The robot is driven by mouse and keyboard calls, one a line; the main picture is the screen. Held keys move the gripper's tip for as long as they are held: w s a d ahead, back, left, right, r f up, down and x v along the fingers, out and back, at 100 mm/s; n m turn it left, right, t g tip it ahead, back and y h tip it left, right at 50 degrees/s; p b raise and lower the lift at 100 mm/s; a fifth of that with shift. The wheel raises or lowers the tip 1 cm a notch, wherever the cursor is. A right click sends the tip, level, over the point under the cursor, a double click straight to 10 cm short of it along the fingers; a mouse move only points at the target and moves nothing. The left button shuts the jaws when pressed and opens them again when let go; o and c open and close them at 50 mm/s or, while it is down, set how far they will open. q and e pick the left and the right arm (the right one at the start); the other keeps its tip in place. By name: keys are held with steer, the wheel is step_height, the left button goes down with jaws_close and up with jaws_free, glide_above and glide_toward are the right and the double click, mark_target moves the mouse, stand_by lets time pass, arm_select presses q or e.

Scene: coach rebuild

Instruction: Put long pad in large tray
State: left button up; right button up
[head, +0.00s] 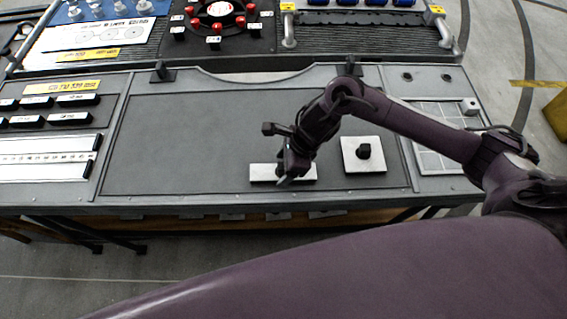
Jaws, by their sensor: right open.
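A long white pad (262,173) lies near the front edge of the bench's dark middle panel (190,130). My right gripper (285,172) is directly over the pad, pointing down, with its jaws open. It covers the pad's middle, and I cannot tell whether the fingers touch the pad or straddle anything on it. My left gripper is out of view. I cannot tell for sure which part is the large tray. A pale gridded recess (440,160) is at the right of the bench, partly behind my right arm.
A square white pad with a black knob (352,165) lies just right of the gripper. Several black labelled blocks (72,100) and a white ruled strip (40,158) are at the left. A red-and-black round fixture (218,12) stands at the back. The middle panel's left part is clear.

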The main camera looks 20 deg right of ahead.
steer(key=shift+d+r, duration=0.2)
steer(key=shift+r, duration=0.3)
steer(key=b+v, duration=0.2)
steer(key=v, duration=0.9)
steer(key=shift+s, duration=0.2)
